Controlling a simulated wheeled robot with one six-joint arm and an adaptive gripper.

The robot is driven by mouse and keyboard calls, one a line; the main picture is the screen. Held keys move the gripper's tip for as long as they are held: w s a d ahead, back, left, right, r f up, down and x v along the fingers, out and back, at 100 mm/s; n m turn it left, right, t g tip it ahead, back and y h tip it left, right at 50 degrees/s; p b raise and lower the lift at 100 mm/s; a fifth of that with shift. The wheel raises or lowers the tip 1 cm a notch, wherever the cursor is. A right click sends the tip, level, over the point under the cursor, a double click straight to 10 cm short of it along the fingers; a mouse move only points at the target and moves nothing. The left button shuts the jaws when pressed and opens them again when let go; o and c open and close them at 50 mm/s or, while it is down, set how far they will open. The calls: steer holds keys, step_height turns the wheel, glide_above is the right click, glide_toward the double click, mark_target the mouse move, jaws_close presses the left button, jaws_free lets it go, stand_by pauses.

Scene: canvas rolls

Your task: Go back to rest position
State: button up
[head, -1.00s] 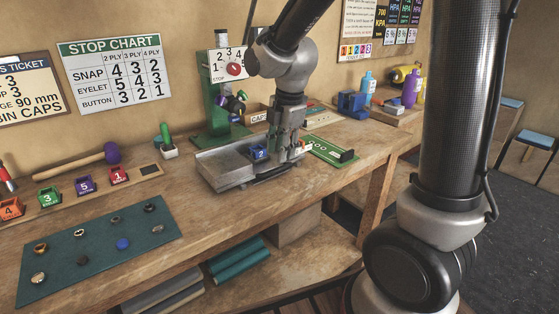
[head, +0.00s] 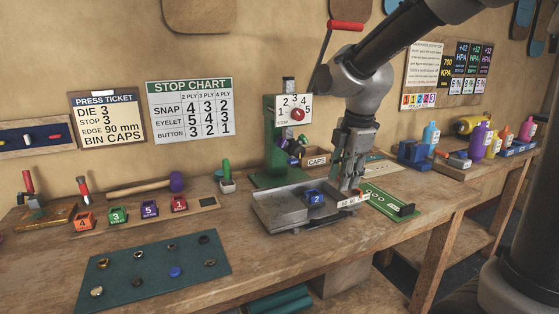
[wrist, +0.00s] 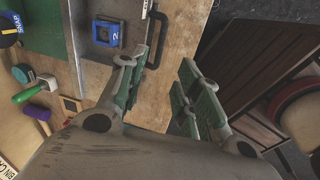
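My gripper (head: 347,188) hangs pointing down at the right end of the metal tray (head: 268,222), in front of the green press (head: 281,130). In the wrist view my gripper (wrist: 162,88) has its two green-padded fingers apart, with nothing between them. A blue block marked 2 (head: 315,198) sits in the tray just left of the gripper. It also shows in the wrist view (wrist: 107,33), left of the fingers. I cannot tell whether the fingers touch the tray's edge.
A green board (head: 388,201) lies right of the gripper. Bottles (head: 481,139) stand far right. The bench front (head: 262,265) is bare.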

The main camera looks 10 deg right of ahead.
steer(key=s+d+r+m+t, duration=0.1)
steer(key=s+d+r+m, duration=0.1)
steer(key=s+d+m, duration=0.4)
steer(key=s+d+r+m+t, duration=0.1)
steer(key=s+d+m, duration=0.6)
steer(key=s+m, duration=0.7)
steer(key=shift+r+m+h, duration=0.3)
steer(key=shift+r+h, duration=0.05)
steer(key=shift+h, duration=0.05)
